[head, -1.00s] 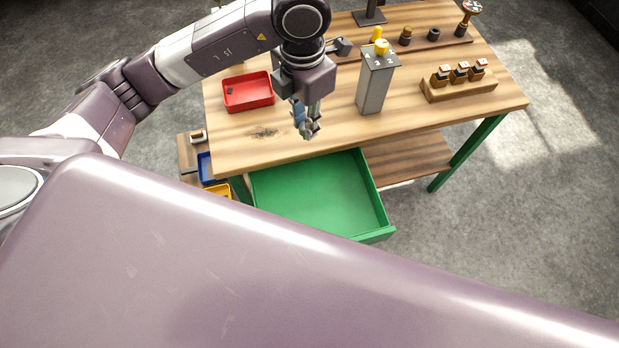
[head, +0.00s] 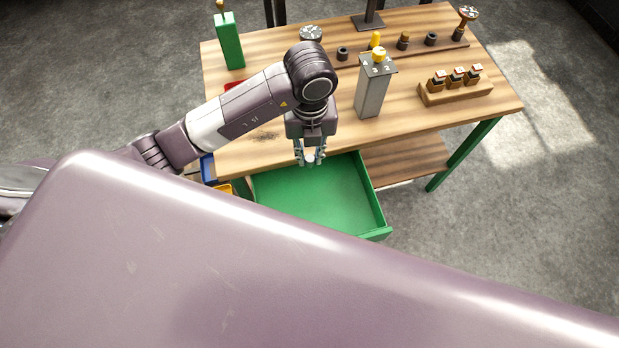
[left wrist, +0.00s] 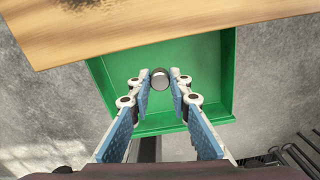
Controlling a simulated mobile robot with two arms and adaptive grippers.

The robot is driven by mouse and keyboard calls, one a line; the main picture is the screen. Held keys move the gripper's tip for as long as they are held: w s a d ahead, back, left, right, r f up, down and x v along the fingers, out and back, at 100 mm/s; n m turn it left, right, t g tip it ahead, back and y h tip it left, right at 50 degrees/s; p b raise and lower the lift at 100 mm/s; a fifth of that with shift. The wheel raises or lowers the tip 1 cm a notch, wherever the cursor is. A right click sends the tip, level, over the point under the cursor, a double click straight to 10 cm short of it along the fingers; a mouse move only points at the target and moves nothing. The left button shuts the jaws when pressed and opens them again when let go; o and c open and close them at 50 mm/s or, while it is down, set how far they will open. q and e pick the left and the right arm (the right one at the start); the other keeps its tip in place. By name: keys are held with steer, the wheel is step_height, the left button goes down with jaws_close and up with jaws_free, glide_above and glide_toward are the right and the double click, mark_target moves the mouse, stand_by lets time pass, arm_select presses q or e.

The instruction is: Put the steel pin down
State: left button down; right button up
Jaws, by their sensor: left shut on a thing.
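My left gripper (head: 310,163) is over the open green drawer (head: 330,196), near the table's front edge. In the left wrist view, the left gripper (left wrist: 160,84) points down toward the drawer and is shut on the steel pin (left wrist: 160,79). The pin shows as a small grey round end between the fingertips; its lower length is hidden. The drawer floor also shows in the left wrist view (left wrist: 200,75), and it looks empty where visible. My right gripper is not in view.
The wooden table (head: 440,112) stands behind the drawer.

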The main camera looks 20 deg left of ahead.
arm_select(q)
step_height(320, 180, down, 12)
steer(key=shift+f, duration=0.15)
stand_by(0.3)
steer(key=shift+f, duration=0.2)
steer(key=c, duration=1.8)
jaws_free()
step_height(320, 180, up, 12)
steer(key=shift+r, duration=0.25)
